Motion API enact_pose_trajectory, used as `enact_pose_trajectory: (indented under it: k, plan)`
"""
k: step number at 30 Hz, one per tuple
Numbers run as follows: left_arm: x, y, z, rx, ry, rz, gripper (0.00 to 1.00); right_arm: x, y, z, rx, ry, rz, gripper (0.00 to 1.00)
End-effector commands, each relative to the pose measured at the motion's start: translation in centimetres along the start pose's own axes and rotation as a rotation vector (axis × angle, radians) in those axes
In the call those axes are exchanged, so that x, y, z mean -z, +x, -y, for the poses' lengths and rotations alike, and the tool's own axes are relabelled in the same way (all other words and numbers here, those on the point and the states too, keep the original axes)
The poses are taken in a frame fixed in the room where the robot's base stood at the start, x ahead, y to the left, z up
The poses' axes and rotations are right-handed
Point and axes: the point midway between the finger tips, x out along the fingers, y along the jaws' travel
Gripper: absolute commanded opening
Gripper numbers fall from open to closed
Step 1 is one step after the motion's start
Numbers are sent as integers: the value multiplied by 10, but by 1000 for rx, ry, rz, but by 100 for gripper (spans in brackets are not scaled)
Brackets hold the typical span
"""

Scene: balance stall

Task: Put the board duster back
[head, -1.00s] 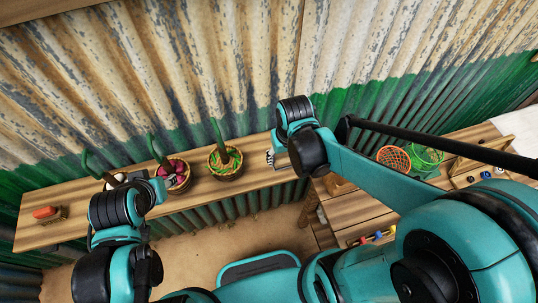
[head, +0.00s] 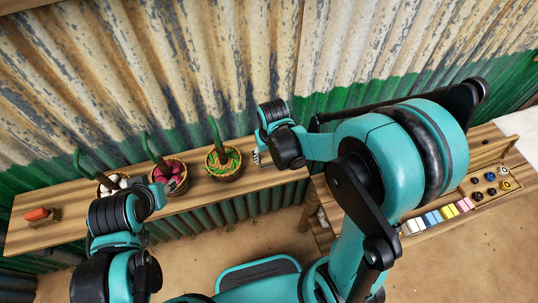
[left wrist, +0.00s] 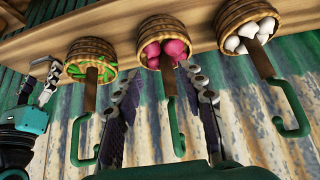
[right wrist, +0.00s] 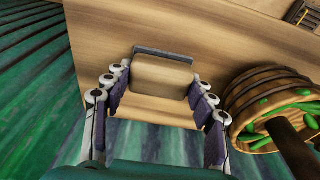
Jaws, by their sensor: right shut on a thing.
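The board duster (right wrist: 162,76), a pale wooden block with a grey strip along its far edge, is between the fingers of my right gripper (right wrist: 155,92), which is shut on it. In the head view my right gripper (head: 262,158) is over the right part of the long wooden shelf (head: 205,193), just right of the basket of green peppers (head: 224,164). I cannot tell whether the duster touches the shelf. My left gripper (left wrist: 165,95) is open and empty, its fingers apart below the basket of red onions (left wrist: 160,48) in the left wrist view.
Baskets of red onions (head: 170,177) and white bulbs (head: 112,183), with upright green hooks, line the shelf. A red block on a small wooden base (head: 40,216) is at its left end. A tray of coloured blocks (head: 438,217) and round pieces is at the right.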

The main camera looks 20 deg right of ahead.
Motion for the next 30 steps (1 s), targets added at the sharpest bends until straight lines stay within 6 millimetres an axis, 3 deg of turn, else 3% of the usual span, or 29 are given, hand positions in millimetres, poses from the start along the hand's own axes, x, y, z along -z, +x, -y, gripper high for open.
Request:
enact_pose_trajectory:
  k: [1,3,16,30]
  plan:
    - [0,0,0,0,0,0,40,0,0,0,0,0,0,61]
    - [0,0,0,0,0,0,40,0,0,0,0,0,0,80]
    - [2,-3,0,0,0,0,40,0,-9,0,0,0,0,80]
    - [18,-25,0,0,0,0,40,0,-102,0,0,0,0,80]
